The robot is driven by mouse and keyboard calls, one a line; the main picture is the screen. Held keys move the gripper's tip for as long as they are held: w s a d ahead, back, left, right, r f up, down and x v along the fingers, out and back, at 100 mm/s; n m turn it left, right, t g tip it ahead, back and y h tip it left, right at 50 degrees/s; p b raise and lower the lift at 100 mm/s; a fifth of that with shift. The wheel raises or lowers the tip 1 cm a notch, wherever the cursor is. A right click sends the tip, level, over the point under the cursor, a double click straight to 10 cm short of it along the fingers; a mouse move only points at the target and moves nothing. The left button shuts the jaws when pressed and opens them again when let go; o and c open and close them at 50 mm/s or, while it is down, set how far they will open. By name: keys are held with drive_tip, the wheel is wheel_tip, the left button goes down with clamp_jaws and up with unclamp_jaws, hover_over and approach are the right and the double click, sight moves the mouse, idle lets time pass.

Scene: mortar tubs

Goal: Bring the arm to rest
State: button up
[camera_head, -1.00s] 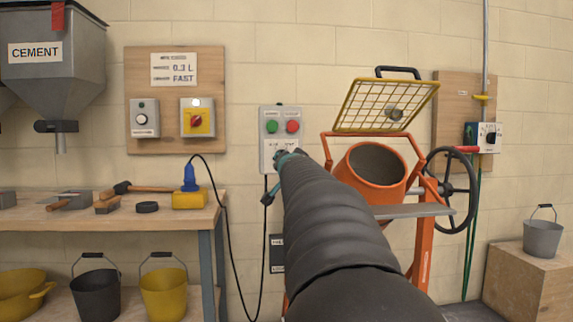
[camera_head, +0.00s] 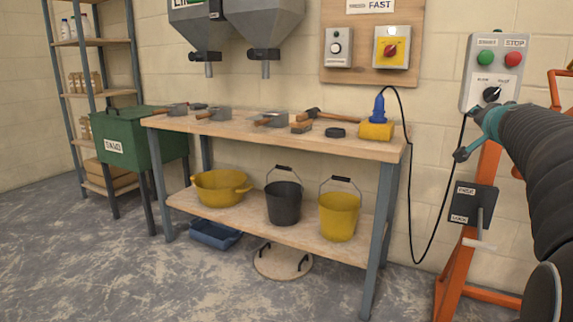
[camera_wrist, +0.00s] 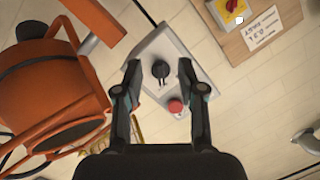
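My arm comes in from the right edge of the head view, and my gripper (camera_head: 482,116) is just below the control box. In the wrist view my gripper (camera_wrist: 159,70) has its two dark fingers apart, with nothing held between them. The grey control box (camera_head: 472,78) has a green button (camera_head: 484,58), a red stop button (camera_head: 513,59) and a black knob (camera_head: 491,94). In the wrist view the knob (camera_wrist: 161,69) shows between the fingertips, and the red button (camera_wrist: 175,105) is nearer the palm. Whether a finger touches the box cannot be told.
The orange mixer (camera_wrist: 45,85) is beside the fingers in the wrist view. A workbench (camera_head: 270,142) with tools and a yellow block stands along the wall. A black cable (camera_head: 417,225) hangs between bench and box. The floor (camera_head: 110,270) in front is mostly clear.

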drive_tip(key=s+a+f+n+g+y, duration=0.3)
drive_tip(key=s+a+f, duration=0.1)
drive_tip(key=a+f, duration=0.45)
drive_tip(key=s+a+f+n+g+y, duration=0.25)
drive_tip(key=s+a+f, duration=0.25)
drive_tip(key=a+f, duration=0.4)
drive_tip(key=s+a+f+n+g+p, duration=0.1)
drive_tip(key=s+a+f+n+g, duration=0.1)
drive_tip(key=s+a+f, duration=0.3)
drive_tip(key=s+a+f+n+g+p, duration=0.1)
drive_tip(key=s+a+f+n, duration=0.4)
drive_tip(key=s+a, duration=0.6)
drive_tip(key=s+g+y, duration=0.1)
drive_tip(key=s, duration=0.5)
drive_tip(key=shift+f+p, duration=0.35)
drive_tip(key=shift+f, duration=0.05)
drive_tip(key=shift+d, duration=0.1)
